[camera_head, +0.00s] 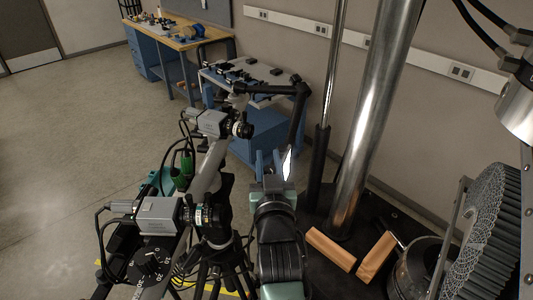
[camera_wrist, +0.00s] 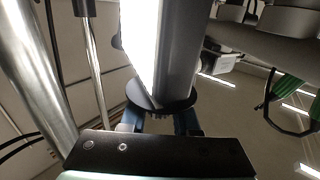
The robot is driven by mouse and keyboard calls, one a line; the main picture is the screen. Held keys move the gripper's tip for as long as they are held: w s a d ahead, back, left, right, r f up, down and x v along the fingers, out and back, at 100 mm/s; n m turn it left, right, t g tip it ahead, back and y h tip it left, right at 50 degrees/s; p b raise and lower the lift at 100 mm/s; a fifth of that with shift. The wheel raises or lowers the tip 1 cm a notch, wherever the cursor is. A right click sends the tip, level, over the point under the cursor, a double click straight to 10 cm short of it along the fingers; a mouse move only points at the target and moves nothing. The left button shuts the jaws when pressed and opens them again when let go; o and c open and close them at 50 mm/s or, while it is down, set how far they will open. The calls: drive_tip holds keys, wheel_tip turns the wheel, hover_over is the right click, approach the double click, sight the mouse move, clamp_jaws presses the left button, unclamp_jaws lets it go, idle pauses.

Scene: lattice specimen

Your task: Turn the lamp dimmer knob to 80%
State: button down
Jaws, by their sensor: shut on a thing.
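A lamp with a dark bar-shaped head and a bright lit face (camera_wrist: 140,45) fills the top middle of the wrist view. Its glowing face also shows in the head view (camera_head: 289,162). A dark round disc (camera_wrist: 160,104) sits at the lamp's near end. My gripper (camera_head: 270,163) has blue fingers and is at that end; in the wrist view its fingers (camera_wrist: 158,122) are just below the disc. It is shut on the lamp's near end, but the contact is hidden.
Grey cameras stand left of my arm (camera_head: 212,122) on a tripod (camera_head: 215,230). A blue cart (camera_head: 265,130) stands behind the gripper. A thick metal column (camera_head: 375,120) and wooden blocks (camera_head: 330,250) are on the right. Open floor (camera_head: 70,140) lies at the left.

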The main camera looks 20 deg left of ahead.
drive_tip(key=m+h, duration=0.1)
drive_tip(key=h+b, duration=0.1)
drive_tip(key=shift+f+m+t+h, duration=0.2)
drive_tip(key=shift+m+t+h, duration=0.1)
drive_tip(key=shift+m+t, duration=0.1)
drive_tip(key=b, duration=0.1)
drive_tip(key=m+h+b, duration=0.1)
drive_tip(key=shift+d+h+b, duration=0.3)
drive_tip(key=shift+b, duration=0.1)
drive_tip(key=shift+w+d+r+m+h+b, duration=0.15)
drive_tip(key=shift+r+m+h+b, duration=0.15)
drive_tip(key=shift+h+b, duration=0.35)
drive_tip(key=c, duration=0.7)
unclamp_jaws()
drive_tip(key=shift+o, duration=0.2)
drive_tip(key=shift+f, duration=0.1)
